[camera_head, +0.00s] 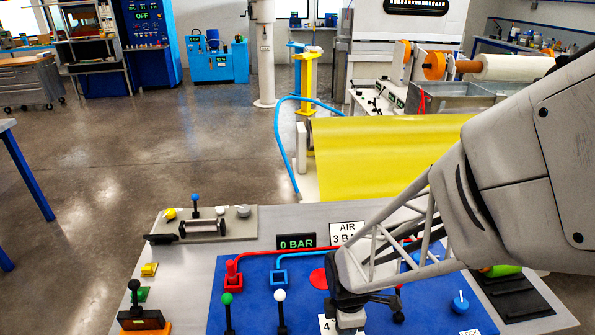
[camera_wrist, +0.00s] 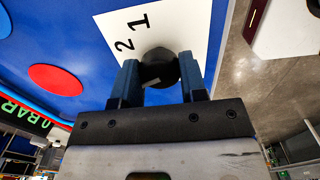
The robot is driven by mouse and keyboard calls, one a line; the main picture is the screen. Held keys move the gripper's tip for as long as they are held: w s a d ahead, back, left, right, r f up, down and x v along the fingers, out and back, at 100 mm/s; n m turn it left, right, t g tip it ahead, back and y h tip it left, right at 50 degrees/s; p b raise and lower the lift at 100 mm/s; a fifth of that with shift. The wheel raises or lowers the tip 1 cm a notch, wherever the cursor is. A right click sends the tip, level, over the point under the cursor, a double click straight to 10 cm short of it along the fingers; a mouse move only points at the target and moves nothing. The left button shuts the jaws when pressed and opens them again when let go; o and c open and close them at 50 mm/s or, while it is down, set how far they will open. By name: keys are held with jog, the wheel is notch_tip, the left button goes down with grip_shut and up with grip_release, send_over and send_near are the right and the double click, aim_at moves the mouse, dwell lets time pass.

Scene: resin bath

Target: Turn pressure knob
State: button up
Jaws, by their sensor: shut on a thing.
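The pressure knob appears to be the round black knob (camera_wrist: 160,66) on a white plate (camera_wrist: 183,18) marked 1 and 2. In the wrist view my gripper (camera_wrist: 158,78) has its two blue-and-black fingers on either side of this knob, shut on it. In the head view my gripper (camera_head: 350,290) is low over the white number plate (camera_head: 325,322), where a 4 shows; it hides the knob there. The green-lettered display (camera_head: 296,241) reads 0 BAR.
The blue panel (camera_head: 245,270) carries red and blue hoses, a red disc (camera_head: 319,278), a green-topped lever (camera_head: 227,300), a white-topped lever (camera_head: 280,297) and a blue knob (camera_head: 460,302). A yellow sheet (camera_head: 390,150) lies beyond.

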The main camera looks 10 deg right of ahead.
jog(key=o, duration=0.9)
jog(key=shift+r, duration=3.9)
jog(key=shift+r, duration=0.15)
jog(key=shift+d+r+m, duration=0.15)
jog(key=shift+r+m, duration=0.45)
jog(key=shift+s+d+r+m+t, duration=0.5)
jog(key=shift+s+r+m, duration=0.6)
jog(key=shift+r+m, duration=1.7)
jog(key=shift+s+d+r+m+t, duration=0.45)
jog(key=shift+s+r+m, duration=0.6)
jog(key=shift+r+m, duration=1.75)
jog(key=shift+s+d+r+m+t, duration=0.5)
jog(key=shift+s+r+m, duration=0.6)
jog(key=shift+r+m, duration=1.7)
